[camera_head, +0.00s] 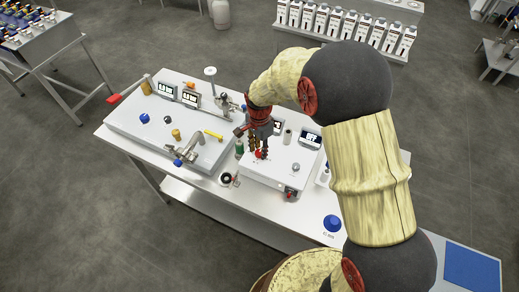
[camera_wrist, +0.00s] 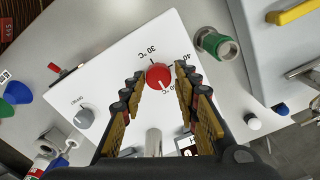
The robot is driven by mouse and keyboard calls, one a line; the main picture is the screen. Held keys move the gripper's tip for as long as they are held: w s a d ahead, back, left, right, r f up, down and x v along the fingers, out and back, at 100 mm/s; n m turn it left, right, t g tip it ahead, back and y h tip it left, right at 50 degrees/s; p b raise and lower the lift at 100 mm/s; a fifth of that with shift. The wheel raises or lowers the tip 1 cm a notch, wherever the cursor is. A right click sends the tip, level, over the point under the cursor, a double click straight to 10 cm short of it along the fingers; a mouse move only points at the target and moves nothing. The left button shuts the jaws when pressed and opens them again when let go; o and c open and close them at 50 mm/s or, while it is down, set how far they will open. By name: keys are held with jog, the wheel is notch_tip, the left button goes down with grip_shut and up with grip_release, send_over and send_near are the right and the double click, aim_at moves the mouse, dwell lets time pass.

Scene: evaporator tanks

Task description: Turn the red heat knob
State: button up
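The red heat knob (camera_wrist: 158,76) is a round red dial with a white pointer mark on a white panel (camera_wrist: 120,60). Temperature labels such as 30 °C and 40 are printed beside it. In the wrist view my gripper (camera_wrist: 157,78) has its two fingers apart, one on each side of the knob. I cannot tell whether the fingertips touch it. In the head view my gripper (camera_head: 260,154) points down over the white heater box (camera_head: 280,170), and the knob shows as a small red spot (camera_head: 259,155) between the fingers.
A grey knob (camera_wrist: 84,117) sits on the same panel. A green-rimmed fitting (camera_wrist: 217,44) stands beside the box. A larger white unit (camera_head: 150,130) with a metal tap (camera_head: 187,150) is to the left. A blue cap (camera_head: 332,223) lies on the table's front right.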

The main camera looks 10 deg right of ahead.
aim_at(260, 152)
jog(key=shift+o, duration=1.3)
notch_tip(260, 152, up, 12)
jog(key=s+d+r+n+t+b, duration=0.2)
jog(key=s+d+n+b, duration=0.1)
jog(key=s, duration=0.5)
jog(key=s+d+r+n+t+b, duration=0.1)
jog(key=s+d+r+n+b, duration=0.1)
jog(key=s, duration=0.7)
jog(key=s+d+r+n+t+b, duration=0.2)
jog(key=s+d+r+n+b, duration=0.1)
jog(key=s+d+n, duration=0.3)
jog(key=s+n+b, duration=0.1)
jog(key=s, duration=0.1)
jog(key=shift+s+t, duration=0.3)
jog(key=shift+s, duration=0.05)
